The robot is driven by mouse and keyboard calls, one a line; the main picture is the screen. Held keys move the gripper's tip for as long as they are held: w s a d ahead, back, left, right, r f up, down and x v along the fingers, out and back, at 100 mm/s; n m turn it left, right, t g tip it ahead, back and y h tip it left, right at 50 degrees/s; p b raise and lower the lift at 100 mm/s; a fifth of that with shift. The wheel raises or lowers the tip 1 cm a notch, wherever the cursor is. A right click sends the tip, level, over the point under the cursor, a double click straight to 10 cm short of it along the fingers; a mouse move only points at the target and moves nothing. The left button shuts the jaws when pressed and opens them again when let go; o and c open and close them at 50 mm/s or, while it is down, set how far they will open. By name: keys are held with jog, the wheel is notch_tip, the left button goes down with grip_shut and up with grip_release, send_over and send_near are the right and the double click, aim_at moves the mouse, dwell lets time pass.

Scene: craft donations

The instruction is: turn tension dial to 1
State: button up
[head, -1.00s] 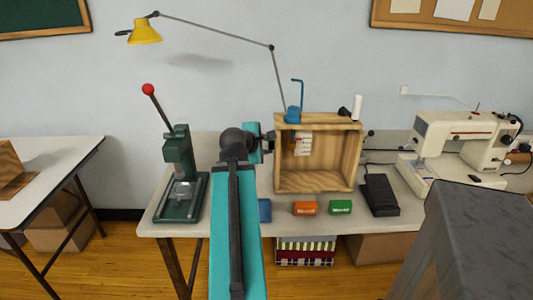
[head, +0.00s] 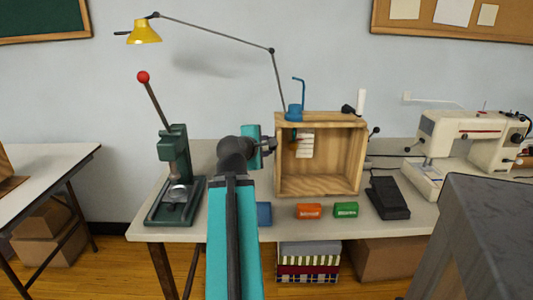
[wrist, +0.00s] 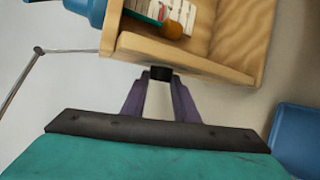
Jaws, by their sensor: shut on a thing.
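My gripper (head: 270,144) is at the left side of an open wooden box (head: 320,187) on the table. In the wrist view its fingers (wrist: 160,80) are closed on a small black knob (wrist: 160,73) at the box's outer wall (wrist: 185,60). The fingertips hide part of the knob. No dial numbers or pointer can be read, so I cannot tell its setting or be sure that it is the tension dial. A white sewing machine (head: 462,138) stands at the right, well apart from my gripper.
A green press (head: 174,165) with a red-knobbed lever stands left of my arm. An orange block (head: 308,211), a green block (head: 346,209) and a black pedal (head: 388,198) lie at the front of the table. A yellow lamp (head: 144,31) reaches overhead. A grey block (head: 480,230) fills the lower right.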

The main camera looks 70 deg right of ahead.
jog(key=shift+f+m+h+b, duration=0.15)
jog(key=shift+h+b, duration=0.45)
jog(key=shift+b, duration=1.45)
jog(key=shift+m+h+b, duration=0.15)
jog(key=shift+h+b, duration=0.45)
jog(key=shift+b, duration=2.1)
jog(key=o, duration=1.1)
jog(key=shift+c, duration=0.2)
jog(key=shift+a+f+b, duration=0.1)
jog(key=shift+a+b, duration=0.05)
jog(key=shift+b, duration=0.15)
jog(key=shift+a, duration=0.1)
jog(key=a+r+b, duration=0.1)
jog(key=a+b, duration=1.1)
jog(key=a, duration=0.1)
jog(key=shift+a+r+b, duration=0.15)
jog(key=shift+r+b, duration=0.25)
